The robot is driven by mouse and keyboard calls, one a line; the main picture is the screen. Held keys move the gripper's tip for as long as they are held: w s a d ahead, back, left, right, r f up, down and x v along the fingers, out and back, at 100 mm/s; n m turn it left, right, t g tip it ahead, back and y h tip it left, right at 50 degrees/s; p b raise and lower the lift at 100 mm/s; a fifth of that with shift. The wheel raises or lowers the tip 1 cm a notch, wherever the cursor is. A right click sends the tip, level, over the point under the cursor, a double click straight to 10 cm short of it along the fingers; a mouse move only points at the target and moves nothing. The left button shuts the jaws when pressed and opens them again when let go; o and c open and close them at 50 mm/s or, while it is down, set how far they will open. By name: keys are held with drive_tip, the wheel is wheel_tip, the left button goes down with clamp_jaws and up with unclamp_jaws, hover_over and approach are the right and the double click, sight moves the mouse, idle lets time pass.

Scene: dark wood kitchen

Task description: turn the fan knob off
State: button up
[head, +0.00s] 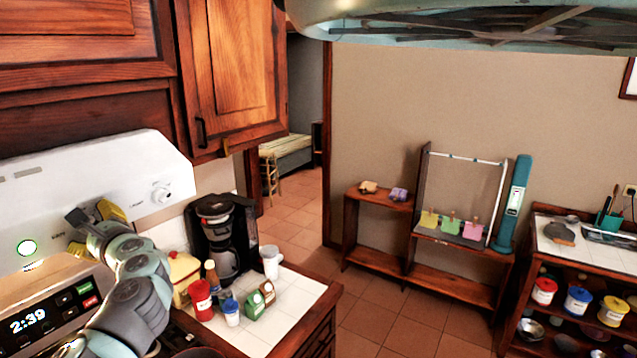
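A white appliance panel (95,170) runs under the wooden cabinets on the left. A round white knob (161,193) sits near its right end; its label is too small to read, so I cannot tell for sure that it is the fan knob. My gripper (92,222) is in front of the panel, left of the knob and slightly lower, with yellow pads and dark finger parts showing. It is apart from the knob in the picture. It is seen from behind and partly hidden by my arm, so its opening is unclear. No held object shows.
A coffee maker (222,238), bottles and a white cup (271,262) crowd the counter below the knob. A cabinet door (232,75) hangs above. Open floor lies beyond.

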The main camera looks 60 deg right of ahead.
idle(0.3)
clamp_jaws()
idle(0.5)
drive_tip(key=shift+f+b, duration=0.15)
drive_tip(key=shift+b, duration=0.25)
drive_tip(key=n+b, duration=0.2)
drive_tip(key=b, duration=0.1)
drive_tip(key=shift+f, duration=0.15)
drive_tip(key=n+b, duration=0.2)
drive_tip(key=b, duration=0.2)
drive_tip(key=shift+w, duration=0.1)
drive_tip(key=n+b, duration=0.3)
drive_tip(key=b, duration=0.1)
drive_tip(key=shift+b, duration=0.3)
drive_tip(key=n+b, duration=0.1)
drive_tip(key=b, duration=0.1)
drive_tip(key=n+b, duration=0.1)
drive_tip(key=b, duration=0.1)
drive_tip(key=shift+r+n, duration=0.3)
drive_tip(key=shift+n, duration=0.1)
drive_tip(key=shift+r+b, duration=0.1)
drive_tip(key=shift+b, duration=0.2)
